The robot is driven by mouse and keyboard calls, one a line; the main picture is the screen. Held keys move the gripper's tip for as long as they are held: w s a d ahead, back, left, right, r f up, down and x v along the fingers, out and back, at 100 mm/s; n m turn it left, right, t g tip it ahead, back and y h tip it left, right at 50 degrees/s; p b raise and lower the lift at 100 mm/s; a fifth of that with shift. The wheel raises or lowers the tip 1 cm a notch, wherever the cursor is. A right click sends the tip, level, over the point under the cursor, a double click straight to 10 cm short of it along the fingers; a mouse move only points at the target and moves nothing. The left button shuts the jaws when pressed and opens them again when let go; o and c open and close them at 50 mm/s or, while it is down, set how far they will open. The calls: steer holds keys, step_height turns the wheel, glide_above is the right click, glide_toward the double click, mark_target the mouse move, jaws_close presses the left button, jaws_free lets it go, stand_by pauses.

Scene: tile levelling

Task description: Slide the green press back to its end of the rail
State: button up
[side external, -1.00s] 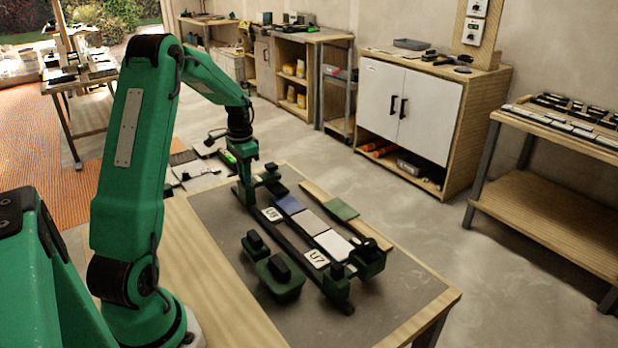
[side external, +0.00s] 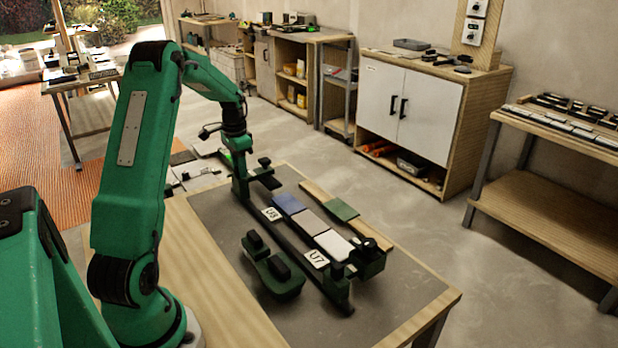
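The green press (side external: 264,171), with a black knob on top and a dark pad, is at the far end of the black rail (side external: 298,246). My gripper (side external: 240,196) points down at the press's left side, by the rail's far end. The fingertips are too small and dark to show whether they are shut on the press or only against it. A row of a blue tile (side external: 288,203), a grey tile (side external: 309,221) and a white tile (side external: 333,244) lies beside the rail, clear of the press.
Dark green blocks (side external: 369,264) with a black knob stand at the rail's near end. A green piece with black handles (side external: 282,281) sits left of the rail. A wooden strip (side external: 319,194) bearing a green tile (side external: 341,209) lies to the right. The near mat (side external: 395,297) is bare.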

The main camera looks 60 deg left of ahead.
steer(key=shift+o, duration=0.2)
steer(key=shift+s+d, duration=0.1)
steer(key=shift+r, duration=3.4)
